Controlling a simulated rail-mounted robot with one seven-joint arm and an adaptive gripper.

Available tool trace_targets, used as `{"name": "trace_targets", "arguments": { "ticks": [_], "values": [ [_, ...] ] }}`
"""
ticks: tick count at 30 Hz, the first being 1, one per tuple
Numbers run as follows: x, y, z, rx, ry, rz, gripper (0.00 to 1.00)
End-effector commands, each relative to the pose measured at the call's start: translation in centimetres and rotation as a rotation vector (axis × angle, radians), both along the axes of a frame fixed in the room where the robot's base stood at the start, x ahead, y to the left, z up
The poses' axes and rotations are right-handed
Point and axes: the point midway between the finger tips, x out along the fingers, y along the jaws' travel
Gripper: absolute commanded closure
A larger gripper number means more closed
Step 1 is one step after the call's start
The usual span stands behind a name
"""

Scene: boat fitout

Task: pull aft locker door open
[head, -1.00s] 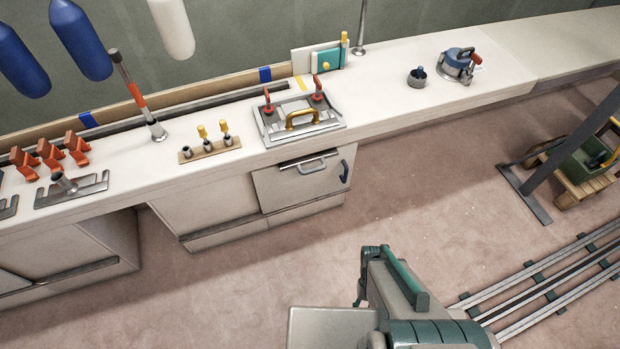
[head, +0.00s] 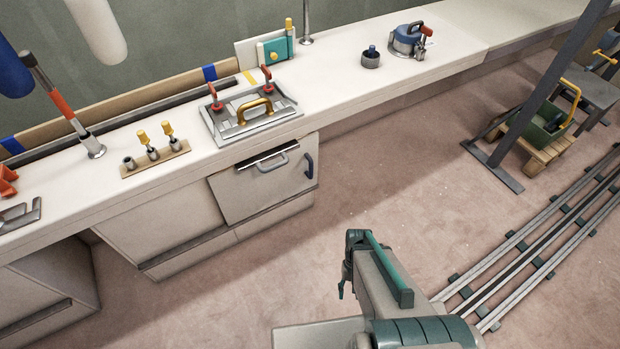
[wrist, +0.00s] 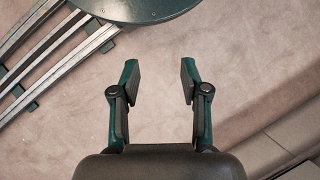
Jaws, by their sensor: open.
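A pale locker door (head: 240,196) is set in the front of the counter, below the worktop. It has a dark blue upright handle (head: 309,166) near its right edge, and a grey bar handle (head: 270,163) shows at its top. The door looks closed. My gripper (wrist: 159,70) is open and empty in the wrist view, with bare floor between its fingers. In the head view my arm is over the floor, in front of and to the right of the door, well apart from it. The fingers are hardly visible there.
The worktop (head: 340,100) carries a grey plate with a brass handle (head: 255,108), a rack of yellow-topped tools (head: 157,157) and a blue pot-like device (head: 408,40). Rails (head: 545,235) cross the floor at right, near a post and a green crate (head: 545,125). Floor before the door is clear.

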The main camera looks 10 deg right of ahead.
Motion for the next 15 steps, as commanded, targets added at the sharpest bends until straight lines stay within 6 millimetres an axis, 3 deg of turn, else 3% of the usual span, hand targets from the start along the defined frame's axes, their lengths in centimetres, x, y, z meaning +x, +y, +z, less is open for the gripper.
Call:
{"name": "trace_targets", "arguments": {
  "ticks": [1, 3, 8, 15],
  "values": [
    [1.7, 0.0, -3.0, 0.015, -0.021, -0.034, 0.55],
    [3.8, 0.1, -4.7, 0.040, -0.048, -0.090, 0.55],
    [9.0, 0.5, -8.0, 0.105, -0.107, -0.249, 0.55],
    [17.8, 0.8, -11.5, 0.237, -0.179, -0.548, 0.55]
  ]
}}
